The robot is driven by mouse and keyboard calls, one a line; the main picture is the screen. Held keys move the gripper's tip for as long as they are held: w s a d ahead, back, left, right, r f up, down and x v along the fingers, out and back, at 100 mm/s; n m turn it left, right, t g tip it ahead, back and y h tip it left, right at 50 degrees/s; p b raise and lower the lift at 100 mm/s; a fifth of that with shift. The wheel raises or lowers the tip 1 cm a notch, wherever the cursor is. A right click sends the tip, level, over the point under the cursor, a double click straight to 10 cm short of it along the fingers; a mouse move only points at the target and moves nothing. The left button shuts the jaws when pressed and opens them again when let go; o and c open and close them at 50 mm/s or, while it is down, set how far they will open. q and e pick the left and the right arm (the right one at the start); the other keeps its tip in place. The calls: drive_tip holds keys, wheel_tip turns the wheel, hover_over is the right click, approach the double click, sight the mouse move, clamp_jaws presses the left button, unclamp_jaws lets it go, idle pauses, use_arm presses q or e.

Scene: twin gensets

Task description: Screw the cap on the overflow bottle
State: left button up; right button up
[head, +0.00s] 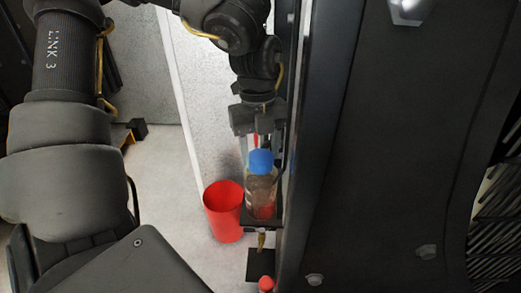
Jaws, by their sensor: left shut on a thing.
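The overflow bottle (261,194) is clear with brownish contents low in it and stands upright on a small dark bracket (249,222) beside the dark machine panel. The blue cap (261,160) is at the top of the bottle, over its mouth. I cannot tell whether it is threaded on. My left gripper (262,150) comes down from above with its fingers at the cap and is shut on it. The cap hides the bottle's neck. My right gripper is not in view.
A red bucket (223,212) stands on the pale floor left of the bottle. A brass fitting (261,240) is under the bracket, and a red knob (266,284) is lower down. The large dark panel (400,150) with bolts closes off the right side.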

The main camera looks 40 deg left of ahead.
use_arm(q)
drive_tip(key=shift+f+m+b, duration=0.1)
drive_tip(key=shift+m+b, duration=0.2)
drive_tip(key=shift+m, duration=0.8)
drive_tip(key=shift+m+g, duration=0.3)
drive_tip(key=shift+m, duration=0.9)
drive_tip(key=shift+m, duration=0.3)
drive_tip(key=shift+o, duration=0.4)
drive_tip(key=shift+a+m+y+b, duration=0.1)
drive_tip(key=shift+m+y+b, duration=0.2)
drive_tip(key=shift+m, duration=0.4)
drive_tip(key=shift+o, duration=1.1)
drive_tip(key=shift+a+m, duration=0.3)
drive_tip(key=shift+m, duration=0.8)
drive_tip(key=shift+o, duration=0.2)
drive_tip(key=shift+s+d+f, duration=0.1)
